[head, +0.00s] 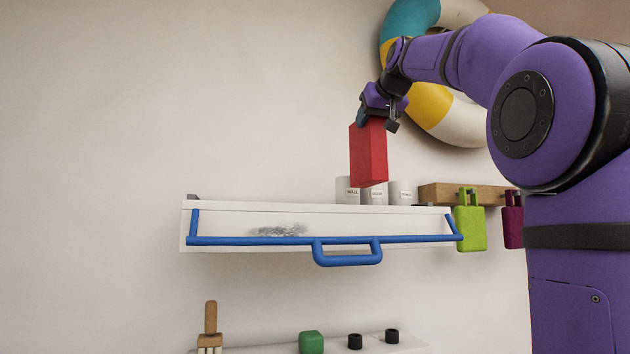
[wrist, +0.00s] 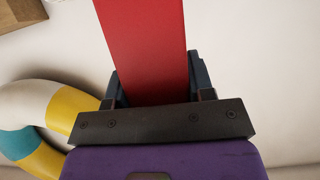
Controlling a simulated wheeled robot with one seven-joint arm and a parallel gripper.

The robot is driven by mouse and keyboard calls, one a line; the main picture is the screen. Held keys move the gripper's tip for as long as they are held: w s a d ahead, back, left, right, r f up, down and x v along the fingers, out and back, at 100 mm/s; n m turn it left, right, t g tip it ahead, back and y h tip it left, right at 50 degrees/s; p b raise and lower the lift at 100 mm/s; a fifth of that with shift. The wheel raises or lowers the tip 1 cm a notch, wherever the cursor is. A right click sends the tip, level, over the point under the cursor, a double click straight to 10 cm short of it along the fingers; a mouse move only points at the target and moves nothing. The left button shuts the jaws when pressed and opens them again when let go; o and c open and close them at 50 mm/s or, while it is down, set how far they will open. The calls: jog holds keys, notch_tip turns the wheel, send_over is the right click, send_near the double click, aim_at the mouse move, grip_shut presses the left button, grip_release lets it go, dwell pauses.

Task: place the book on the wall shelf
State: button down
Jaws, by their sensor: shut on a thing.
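My gripper (head: 379,122) is shut on the red book (head: 368,155) and holds it upright by its top end. In the wrist view the red book (wrist: 145,45) runs up between the two dark fingers of my gripper (wrist: 157,88). The white wall shelf (head: 320,219) is below, with a blue rail along its front. The book's lower end appears just above the shelf's top edge, in front of the white canisters. I cannot tell whether it touches the shelf. The shelf's top surface is hidden from this low view.
White labelled canisters (head: 401,192) stand at the shelf's right part; its left part looks clear. A wooden rack (head: 447,194) with a green tag (head: 470,222) is at right. A ring (head: 430,104) hangs behind my arm. A lower shelf (head: 385,349) holds a brush (head: 210,320) and a green block (head: 311,343).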

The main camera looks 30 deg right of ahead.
jog(key=w+a+f, duration=0.5)
jog(key=w+a, duration=0.4)
jog(key=w, duration=0.2)
jog(key=shift+w, duration=0.15)
jog(key=shift+c, duration=2.4)
grip_release()
jog(key=v, duration=1.2)
jog(key=shift+r, duration=0.1)
